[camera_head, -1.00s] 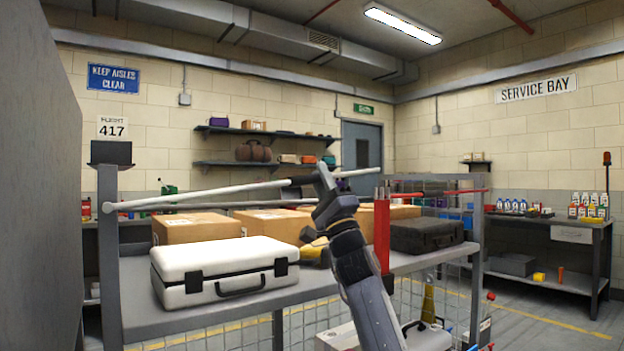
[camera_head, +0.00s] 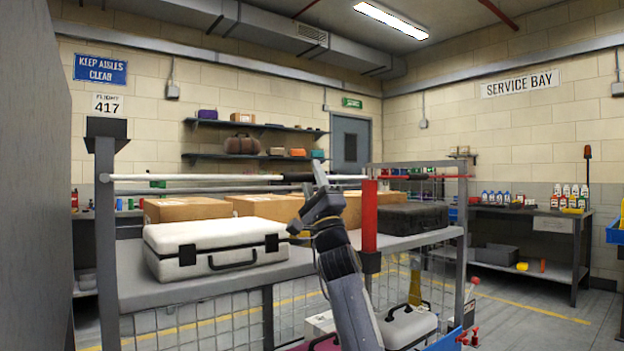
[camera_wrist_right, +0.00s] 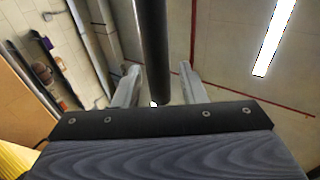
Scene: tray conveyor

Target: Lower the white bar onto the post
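The white bar (camera_head: 200,178) lies about level above the front of the rack in the head view. Its left end meets the dark upright (camera_head: 105,200). Its black sleeve (camera_head: 297,176) is beside my right gripper (camera_head: 321,184). The bar's right end reaches the top of the red post (camera_head: 369,218); whether it rests there is too small to tell. In the right wrist view the black sleeve (camera_wrist_right: 155,45) runs between the two fingers (camera_wrist_right: 159,70), with narrow gaps on both sides, so the gripper looks open around it. My left gripper is out of view.
A white case (camera_head: 215,245), cardboard boxes (camera_head: 187,208) and a dark case (camera_head: 412,217) stand on the grey rack shelf (camera_head: 200,290) behind the bar. A red bar (camera_head: 425,177) extends right of the post. A workbench (camera_head: 530,215) stands at the far right.

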